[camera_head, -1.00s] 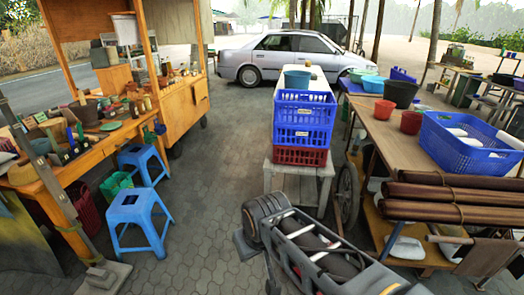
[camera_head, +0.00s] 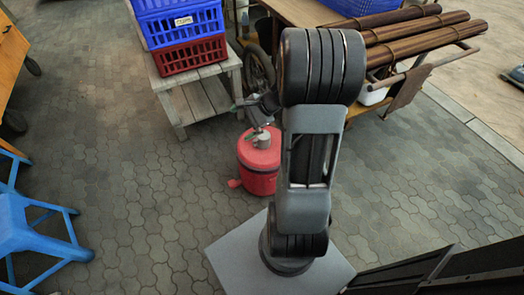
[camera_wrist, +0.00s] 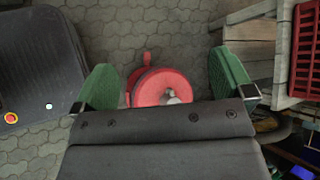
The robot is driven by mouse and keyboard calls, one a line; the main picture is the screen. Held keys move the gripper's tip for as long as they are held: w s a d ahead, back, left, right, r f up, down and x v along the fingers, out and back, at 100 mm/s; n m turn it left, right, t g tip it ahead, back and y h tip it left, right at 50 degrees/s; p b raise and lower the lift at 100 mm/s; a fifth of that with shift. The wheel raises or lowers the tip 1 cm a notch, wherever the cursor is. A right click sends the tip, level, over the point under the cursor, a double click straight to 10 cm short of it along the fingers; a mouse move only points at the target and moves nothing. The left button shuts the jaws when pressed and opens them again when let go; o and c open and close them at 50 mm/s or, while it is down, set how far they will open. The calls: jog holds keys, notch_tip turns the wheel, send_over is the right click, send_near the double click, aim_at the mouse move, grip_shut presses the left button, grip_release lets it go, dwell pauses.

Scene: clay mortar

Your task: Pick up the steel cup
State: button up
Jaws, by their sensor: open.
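A small shiny metal piece, which looks like the steel cup (camera_head: 262,139), is on the lid of a red round container (camera_head: 258,172). In the wrist view, the metal piece (camera_wrist: 172,98) is partly hidden by the dark gripper body, so I cannot see its full shape. My gripper (camera_head: 248,117) is above the red container in the head view. In the wrist view its two green fingers (camera_wrist: 165,78) are wide apart, with the red lid (camera_wrist: 160,86) showing between them. Nothing is held.
A wooden stand (camera_head: 205,95) with stacked blue and red crates (camera_head: 190,55) is left of the container. A table with brown rolls (camera_head: 425,35) is at the upper right. A blue stool (camera_head: 25,230) is at the left. The paving (camera_head: 140,210) between is clear.

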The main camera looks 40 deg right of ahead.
jog(key=w+d+f+m+t+b, duration=0.2)
jog(key=d+f+m+t+b, duration=0.25)
jog(key=d+f+m, duration=0.6)
jog(key=m+t+h+b, duration=0.4)
jog(key=m+b, duration=0.1)
jog(key=b, duration=0.1)
send_near(265, 135)
jog(key=shift+m+h, duration=0.25)
jog(key=shift+h, duration=0.05)
jog(key=shift+a+b+x, duration=0.2)
jog(key=shift+b+x, duration=1.75)
jog(key=shift+x, duration=2.3)
jog(key=shift+w+a+f+g, duration=0.15)
jog(key=shift+w+g, duration=0.1)
jog(key=shift+w, duration=0.15)
jog(key=c, duration=1)
jog(key=shift+o, duration=0.2)
